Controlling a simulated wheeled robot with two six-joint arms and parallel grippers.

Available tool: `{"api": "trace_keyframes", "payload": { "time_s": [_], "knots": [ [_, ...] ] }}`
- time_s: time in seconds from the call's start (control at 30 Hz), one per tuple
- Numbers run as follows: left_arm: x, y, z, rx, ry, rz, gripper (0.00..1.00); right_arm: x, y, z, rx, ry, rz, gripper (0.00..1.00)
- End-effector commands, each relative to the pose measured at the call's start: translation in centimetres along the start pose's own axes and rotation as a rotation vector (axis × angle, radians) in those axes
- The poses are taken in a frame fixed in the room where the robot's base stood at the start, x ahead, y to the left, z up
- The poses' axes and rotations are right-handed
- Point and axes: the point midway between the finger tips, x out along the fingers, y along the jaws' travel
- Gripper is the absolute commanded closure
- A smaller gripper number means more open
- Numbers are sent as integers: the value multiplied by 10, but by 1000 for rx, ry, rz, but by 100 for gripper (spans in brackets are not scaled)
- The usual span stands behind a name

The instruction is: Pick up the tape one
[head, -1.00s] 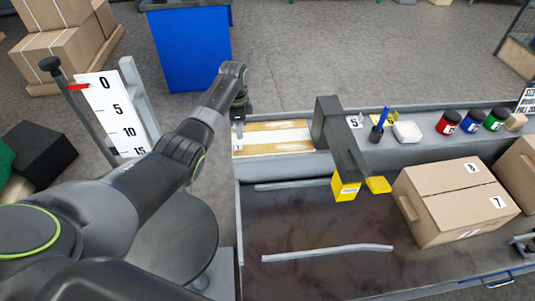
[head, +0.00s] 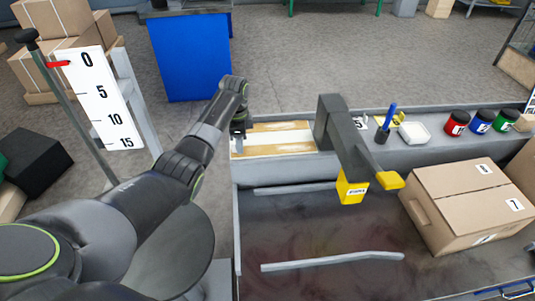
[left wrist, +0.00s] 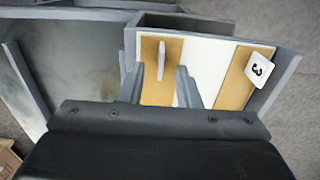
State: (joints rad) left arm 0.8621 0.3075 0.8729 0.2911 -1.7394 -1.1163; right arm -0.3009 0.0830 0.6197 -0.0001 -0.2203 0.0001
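I cannot make out anything that is clearly a tape. A tan-and-white striped panel (head: 275,139) lies in a grey tray at the back left of the bench. It also shows in the left wrist view (left wrist: 205,70), with a number 3 card (left wrist: 258,67) at its right. A slim pale grey piece (left wrist: 161,60) is over the left tan stripe; I cannot tell what it is. My left gripper (head: 238,128) is over the panel's left end. In the left wrist view its fingers (left wrist: 162,88) are apart, with nothing visibly gripped. My right gripper is not in view.
A dark grey post with a yellow block (head: 352,188) overhangs the bench, right of the panel. A cardboard box (head: 468,205) stands at right. A pen cup (head: 383,134), white dish (head: 414,134) and lidded jars (head: 481,122) line the back ledge. The dark bench top (head: 310,232) is largely clear.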

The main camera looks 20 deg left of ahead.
Motion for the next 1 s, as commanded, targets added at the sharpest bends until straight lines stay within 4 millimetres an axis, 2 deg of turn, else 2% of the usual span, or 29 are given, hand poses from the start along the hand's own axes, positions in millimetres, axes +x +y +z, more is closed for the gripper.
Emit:
{"api": "trace_keyframes", "payload": {
  "time_s": [0.2,0.43,1.0],
  "knots": [
    [-1,0,0,0,0,0,71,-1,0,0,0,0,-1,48],
    [-1,0,0,0,0,0,100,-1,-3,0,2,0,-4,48],
    [-2,0,0,0,0,0,100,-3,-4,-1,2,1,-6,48]
  ]
}}
